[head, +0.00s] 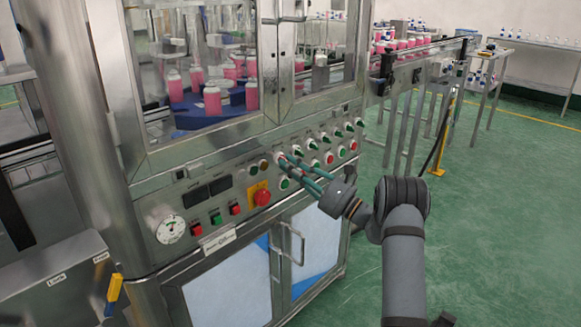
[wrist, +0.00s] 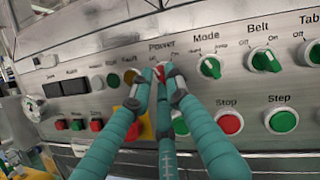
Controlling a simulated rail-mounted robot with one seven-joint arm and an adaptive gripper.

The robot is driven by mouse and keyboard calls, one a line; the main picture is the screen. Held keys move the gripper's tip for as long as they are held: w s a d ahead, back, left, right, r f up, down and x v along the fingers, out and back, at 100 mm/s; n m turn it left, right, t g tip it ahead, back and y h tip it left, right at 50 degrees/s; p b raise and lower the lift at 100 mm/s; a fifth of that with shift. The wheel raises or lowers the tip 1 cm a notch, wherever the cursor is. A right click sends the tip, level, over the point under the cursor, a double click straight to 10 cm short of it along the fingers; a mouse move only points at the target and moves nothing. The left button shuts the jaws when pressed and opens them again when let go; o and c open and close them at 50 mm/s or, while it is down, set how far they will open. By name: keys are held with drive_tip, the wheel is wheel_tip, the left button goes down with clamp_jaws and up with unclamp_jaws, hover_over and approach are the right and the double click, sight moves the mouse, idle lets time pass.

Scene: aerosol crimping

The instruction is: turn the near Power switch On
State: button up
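The near Power switch (wrist: 160,72) sits under the "Power" label on the steel panel in the wrist view. A small red and white part of it shows between my fingertips; the rest is hidden, so its exact angle is unclear. My gripper (wrist: 160,84) has green jointed fingers that come together around the switch, one on its left, one on its right and one below. In the head view, my gripper (head: 287,160) reaches the panel from the right, its tips at the switch, and covers it.
Right of the switch are the green Mode knob (wrist: 210,66), the Belt knob (wrist: 265,60), a red Stop button (wrist: 229,122) and a green Step button (wrist: 282,120). A red emergency button (head: 262,197) on a yellow plate is just below left. Door handles (head: 290,243) stick out beneath.

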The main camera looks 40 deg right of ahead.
clamp_jaws()
drive_tip(key=shift+m+h, duration=0.3)
drive_tip(key=shift+m, duration=0.3)
drive_tip(key=shift+a+r+m+t+h+p, duration=0.15)
drive_tip(key=shift+m+h+p, duration=0.5)
drive_tip(key=shift+m+h, duration=1.4)
drive_tip(key=shift+a+m+t+h+p, duration=0.2)
drive_tip(key=shift+m+h+p, duration=0.5)
drive_tip(key=shift+m, duration=2.65)
drive_tip(key=shift+a+r+m+t+h+p, duration=0.1)
drive_tip(key=shift+m+t+h+p, duration=0.35)
drive_tip(key=shift+m+h, duration=1.6)
drive_tip(key=shift+f+m+y, duration=0.1)
drive_tip(key=shift+m+y, duration=0.6)
drive_tip(key=shift+m, duration=0.15)
drive_tip(key=shift+o, duration=2.4)
unclamp_jaws()
